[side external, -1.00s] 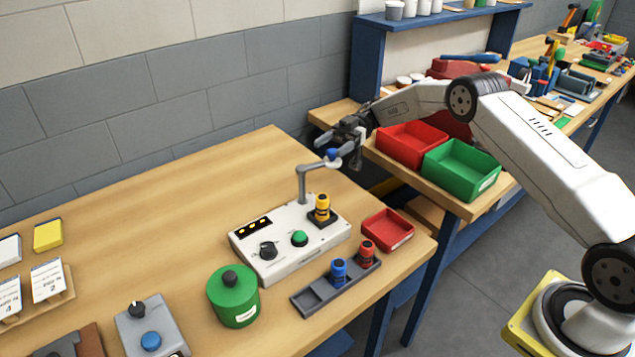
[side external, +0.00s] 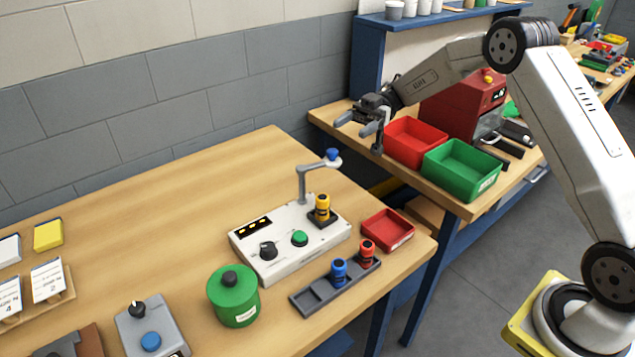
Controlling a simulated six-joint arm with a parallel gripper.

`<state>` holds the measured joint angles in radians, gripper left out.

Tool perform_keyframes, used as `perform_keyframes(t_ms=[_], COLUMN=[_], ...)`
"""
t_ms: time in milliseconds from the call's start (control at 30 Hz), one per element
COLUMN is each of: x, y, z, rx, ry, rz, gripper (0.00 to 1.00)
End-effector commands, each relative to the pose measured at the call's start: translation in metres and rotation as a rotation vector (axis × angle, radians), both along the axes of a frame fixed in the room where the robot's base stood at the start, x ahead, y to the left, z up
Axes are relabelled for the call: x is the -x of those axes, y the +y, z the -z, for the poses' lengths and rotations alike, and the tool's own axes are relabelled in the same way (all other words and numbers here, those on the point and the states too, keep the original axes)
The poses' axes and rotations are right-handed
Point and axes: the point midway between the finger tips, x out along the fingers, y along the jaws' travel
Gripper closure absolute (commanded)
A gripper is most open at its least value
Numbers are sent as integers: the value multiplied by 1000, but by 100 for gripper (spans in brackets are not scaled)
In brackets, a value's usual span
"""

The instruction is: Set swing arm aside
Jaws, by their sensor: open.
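The swing arm (side external: 303,182) is a grey post with a bent horizontal bar, standing at the back of the white control box (side external: 285,255). Its bar points to the right and ends in a blue knob (side external: 333,155). A yellow-and-black cylinder (side external: 322,207) stands on a dark square pad on the box, below and in front of the bar's end. My gripper (side external: 359,124) is open and empty, above and to the right of the blue knob and apart from it.
A grey tray (side external: 312,299) holds a blue and a red cylinder in front of the box. A small red tray (side external: 388,230) lies to the right, a green canister (side external: 234,297) to the left. Red (side external: 412,140) and green (side external: 463,165) bins stand on the back bench.

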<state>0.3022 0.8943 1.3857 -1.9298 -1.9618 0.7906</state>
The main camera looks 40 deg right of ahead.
Motion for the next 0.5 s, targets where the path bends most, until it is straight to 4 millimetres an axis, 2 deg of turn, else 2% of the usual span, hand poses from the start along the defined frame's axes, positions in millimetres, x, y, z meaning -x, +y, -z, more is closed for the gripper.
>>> perform_keyframes(t_ms=[500], x=[51], y=[-1], z=[-23], rx=[1], ry=[-2], rz=[0], gripper=[28])
